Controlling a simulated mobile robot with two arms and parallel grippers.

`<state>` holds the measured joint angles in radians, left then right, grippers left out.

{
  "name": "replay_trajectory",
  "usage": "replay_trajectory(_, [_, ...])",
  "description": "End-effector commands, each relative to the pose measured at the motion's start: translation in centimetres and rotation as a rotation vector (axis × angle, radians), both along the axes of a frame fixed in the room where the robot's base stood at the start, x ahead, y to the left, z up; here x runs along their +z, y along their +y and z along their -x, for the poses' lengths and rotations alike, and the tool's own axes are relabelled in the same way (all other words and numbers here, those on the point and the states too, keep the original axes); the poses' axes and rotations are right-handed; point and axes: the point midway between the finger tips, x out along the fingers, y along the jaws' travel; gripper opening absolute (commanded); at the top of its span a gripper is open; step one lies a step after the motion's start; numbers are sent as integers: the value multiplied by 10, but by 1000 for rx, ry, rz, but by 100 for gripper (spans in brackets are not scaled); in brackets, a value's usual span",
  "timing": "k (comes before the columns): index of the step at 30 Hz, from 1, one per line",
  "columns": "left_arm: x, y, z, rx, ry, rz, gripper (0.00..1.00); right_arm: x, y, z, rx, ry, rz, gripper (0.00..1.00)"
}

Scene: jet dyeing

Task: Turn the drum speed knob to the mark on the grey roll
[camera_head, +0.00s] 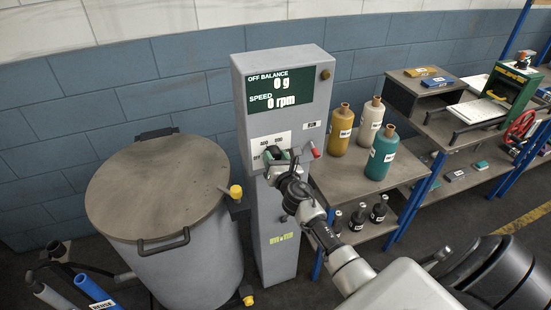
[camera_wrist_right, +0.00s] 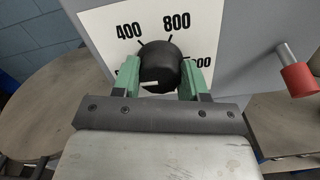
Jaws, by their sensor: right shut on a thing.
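The drum speed knob (camera_wrist_right: 160,66) is black and round, on a white dial plate (camera_wrist_right: 107,40) marked 400 and 800. Other marks are partly hidden by my fingers. A short white line shows on the knob's lower edge. My right gripper (camera_wrist_right: 168,80) has its green fingers on both sides of the knob, shut on it. In the head view my right gripper (camera_head: 278,154) covers the knob on the grey control column (camera_head: 282,205). The display (camera_head: 277,88) reads 0 g and 0 rpm. A grey roll (camera_head: 50,296) lies at the lower left; no mark is readable on it.
A red-tipped lever (camera_head: 315,150) sticks out right of the dial. A lidded grey drum (camera_head: 190,270) stands left of the column. Several bottles (camera_head: 382,155) stand on the shelf at right.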

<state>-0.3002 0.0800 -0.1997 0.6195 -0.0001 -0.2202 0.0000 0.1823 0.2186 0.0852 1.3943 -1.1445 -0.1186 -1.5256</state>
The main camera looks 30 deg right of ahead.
Motion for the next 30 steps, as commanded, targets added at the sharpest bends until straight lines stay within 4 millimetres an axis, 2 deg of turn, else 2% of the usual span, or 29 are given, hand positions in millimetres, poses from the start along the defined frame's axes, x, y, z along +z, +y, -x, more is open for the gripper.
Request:
replay_trajectory(11, [-6, 0, 0, 0, -1, 0, 65, -1, 0, 0, 0, -46, -191, 20])
replay_trajectory(30, [-19, 0, -1, -1, -1, 0, 65, -3, -1, 0, -1, -186, -779, 20])
